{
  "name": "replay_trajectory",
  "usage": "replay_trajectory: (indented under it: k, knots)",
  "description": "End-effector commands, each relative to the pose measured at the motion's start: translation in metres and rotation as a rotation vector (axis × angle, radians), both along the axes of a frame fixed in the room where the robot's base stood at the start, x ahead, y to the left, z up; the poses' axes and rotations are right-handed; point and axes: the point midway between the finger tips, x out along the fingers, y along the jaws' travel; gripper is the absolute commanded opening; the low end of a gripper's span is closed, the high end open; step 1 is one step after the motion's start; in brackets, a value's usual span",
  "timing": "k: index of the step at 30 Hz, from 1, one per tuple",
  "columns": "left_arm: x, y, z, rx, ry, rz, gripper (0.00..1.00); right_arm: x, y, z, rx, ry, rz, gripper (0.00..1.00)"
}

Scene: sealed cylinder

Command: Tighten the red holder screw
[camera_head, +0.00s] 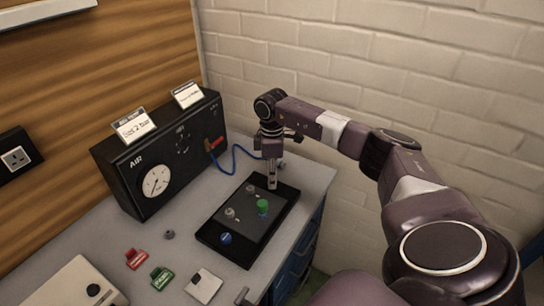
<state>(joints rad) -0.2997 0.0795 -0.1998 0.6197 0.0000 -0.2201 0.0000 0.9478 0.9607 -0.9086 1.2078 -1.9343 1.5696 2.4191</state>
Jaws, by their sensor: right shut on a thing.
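My right gripper (272,184) points straight down at the far right end of a black tray (212,245). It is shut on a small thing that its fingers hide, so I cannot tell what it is. I cannot make out a red screw on the tray. The tray also bears a green-topped part (262,206), a grey part (230,212), another small grey part (250,188) and a blue disc (225,238). A red block (136,258) lies on the bench at the front left. My left gripper is not in view.
A black AIR panel (120,168) with a gauge (156,181) and a red lever (216,143) stands behind. A blue hose (238,150) runs towards my right gripper. A green block (161,277) and a white box (203,285) lie in front. A brick wall rises behind my arm.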

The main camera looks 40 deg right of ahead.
Motion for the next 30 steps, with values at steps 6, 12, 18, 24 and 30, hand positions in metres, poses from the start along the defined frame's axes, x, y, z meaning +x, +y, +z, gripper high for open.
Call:
replay_trajectory:
  k: [6, 12, 18, 24, 30]
  knots:
    - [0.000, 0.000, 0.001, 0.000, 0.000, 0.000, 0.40, 0.005, -0.003, 0.007, -0.004, -0.018, -0.004, 0.30]
    - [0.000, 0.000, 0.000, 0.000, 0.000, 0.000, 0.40, 0.003, -0.002, 0.004, -0.001, -0.011, -0.001, 0.37]
    - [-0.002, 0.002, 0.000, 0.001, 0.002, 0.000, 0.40, 0.002, -0.001, 0.006, -0.001, -0.007, 0.000, 0.37]
    - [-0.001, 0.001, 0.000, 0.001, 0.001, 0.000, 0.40, 0.003, -0.001, 0.034, -0.001, -0.011, 0.000, 0.37]
    - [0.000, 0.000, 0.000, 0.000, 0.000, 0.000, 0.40, 0.003, -0.001, 0.078, -0.001, -0.012, 0.000, 0.37]
